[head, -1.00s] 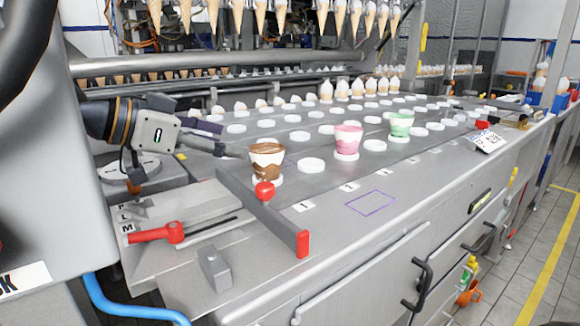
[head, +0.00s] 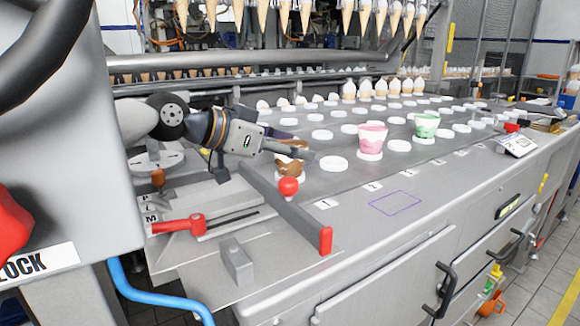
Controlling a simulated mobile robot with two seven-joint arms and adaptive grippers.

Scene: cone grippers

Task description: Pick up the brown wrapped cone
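The brown wrapped cone (head: 290,170) stands in a white round holder on the grey metal table, just behind the red ball knob. Its upper part is partly covered by my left gripper (head: 288,147), which comes in from the left and reaches across the cone at rim height. I cannot tell whether the fingers touch the cone or whether they are open or shut. My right gripper is not in view.
A pink wrapped cone (head: 372,139) and a green wrapped cone (head: 427,126) stand further right in white holders. A grey bar with a red end (head: 325,240) lies in front of the brown cone. A red handle (head: 180,224) is at the front left. Cones hang overhead.

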